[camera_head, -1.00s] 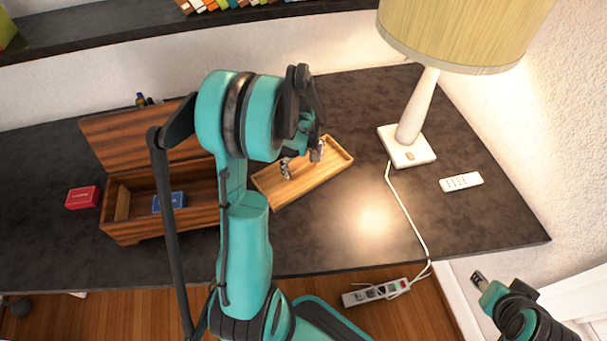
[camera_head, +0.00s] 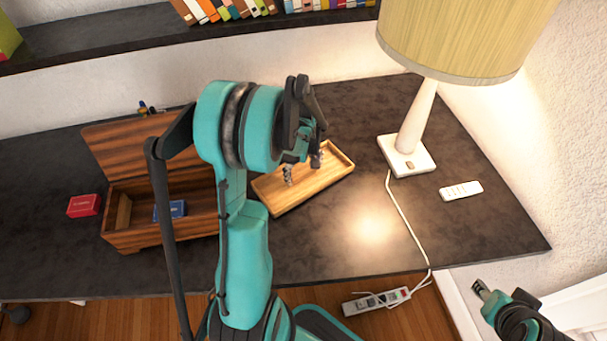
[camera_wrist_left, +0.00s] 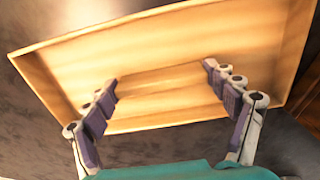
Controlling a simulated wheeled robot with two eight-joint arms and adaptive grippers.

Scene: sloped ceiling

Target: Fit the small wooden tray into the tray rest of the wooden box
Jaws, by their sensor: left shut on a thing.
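The small wooden tray (camera_head: 310,189) is a shallow, light wood tray at the middle of the dark desk, right of the box. My left gripper (camera_head: 302,172) reaches down into it. In the left wrist view the two fingers (camera_wrist_left: 163,95) straddle a raised wooden part inside the tray (camera_wrist_left: 230,35) and are shut on it. The wooden box (camera_head: 165,236) is dark striped wood with its lid open at the back. Its right part is hidden by my left arm, and I cannot make out the tray rest. My right gripper (camera_head: 482,289) is at the lower right, off the desk; its jaws are unclear.
A blue card pack (camera_head: 177,209) lies inside the box, and a red pack (camera_head: 84,205) lies left of it. A lamp (camera_head: 407,160), its cable and a white remote (camera_head: 461,190) are on the right. A power strip (camera_head: 375,301) lies below the desk edge.

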